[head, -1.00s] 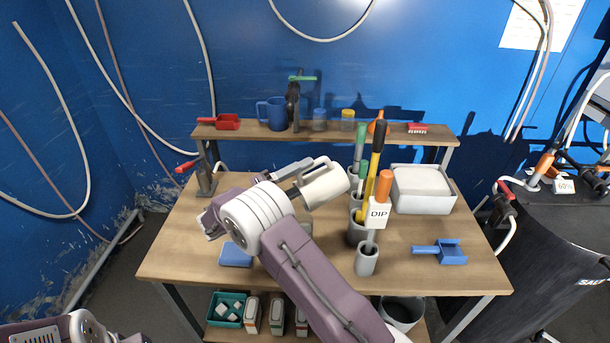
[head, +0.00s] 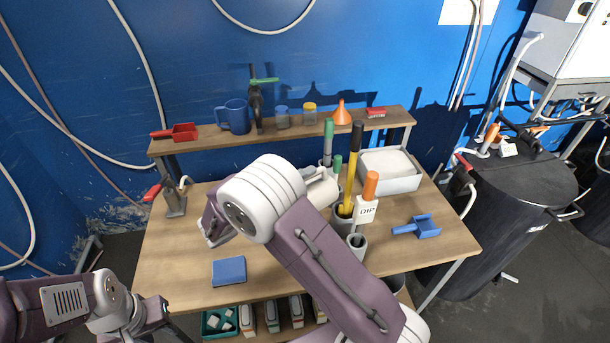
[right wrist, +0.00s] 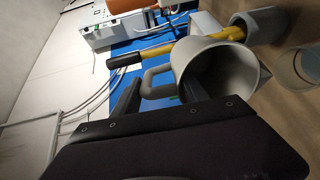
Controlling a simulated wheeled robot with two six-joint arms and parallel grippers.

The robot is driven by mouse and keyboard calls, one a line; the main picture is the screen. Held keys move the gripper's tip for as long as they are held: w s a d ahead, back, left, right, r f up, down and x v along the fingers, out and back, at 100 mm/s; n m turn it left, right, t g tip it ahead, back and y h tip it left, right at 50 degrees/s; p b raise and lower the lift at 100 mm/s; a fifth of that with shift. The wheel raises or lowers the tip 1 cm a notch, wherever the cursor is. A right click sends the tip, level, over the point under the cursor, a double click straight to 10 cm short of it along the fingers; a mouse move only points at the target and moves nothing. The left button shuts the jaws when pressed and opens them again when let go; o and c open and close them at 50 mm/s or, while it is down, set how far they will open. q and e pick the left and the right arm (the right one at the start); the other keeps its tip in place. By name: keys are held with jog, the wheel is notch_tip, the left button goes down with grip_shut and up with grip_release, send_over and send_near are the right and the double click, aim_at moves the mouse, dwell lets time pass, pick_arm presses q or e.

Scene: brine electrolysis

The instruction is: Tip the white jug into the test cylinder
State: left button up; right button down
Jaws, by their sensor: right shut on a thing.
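The white jug (head: 323,190) is partly hidden behind my right arm in the head view. The right wrist view shows the jug (right wrist: 207,72) tilted, with its wide mouth to the right. My right gripper (right wrist: 156,92) is shut on its handle. The jug is above the table, left of the yellow-handled tool. A grey cylinder (head: 357,244) stands at the front with an orange-topped stick labelled DIP; I cannot tell for sure that it is the test cylinder. My left gripper (head: 150,326) is low at the left, away from the table; its fingers are unclear.
Grey holders with tall handles, including a yellow tool (head: 351,172), crowd the area beside the jug. A shelf (head: 220,142) runs along the back.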

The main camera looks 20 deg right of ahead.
aim_at(322, 179)
jog(key=d+y+p, duration=0.1)
jog(key=p, duration=0.2)
jog(key=w+d+f+g+y+p, duration=0.1)
jog(key=y+p, duration=0.1)
jog(key=d+y+p, duration=0.1)
jog(key=p, duration=0.2)
jog(key=shift+w+d+f+y+p, duration=0.15)
jog(key=shift+d+f+y+p, duration=0.1)
jog(key=shift+d+y+p, duration=0.15)
jog(key=y+p, duration=0.1)
jog(key=p, duration=0.3)
jog(key=d+g+y+p, duration=0.1)
jog(key=y+p, duration=0.1)
jog(key=p, duration=0.2)
jog(key=w+d+g+y+p, duration=0.1)
jog(key=y+p, duration=0.1)
jog(key=p, duration=0.2)
jog(key=shift+d+r, duration=0.1)
jog(key=shift+d, duration=0.1)
jog(key=y+p, duration=0.2)
jog(key=p, duration=0.5)
jog(key=shift+s+a+g+y, duration=0.1)
jog(key=shift+g+y, duration=0.2)
jog(key=shift+g, duration=0.1)
jog(key=shift+f, duration=0.5)
jog(key=shift+f+y, duration=0.2)
jog(key=shift+y, duration=0.5)
jog(key=shift+g+y, duration=0.3)
jog(key=shift+y, duration=0.7)
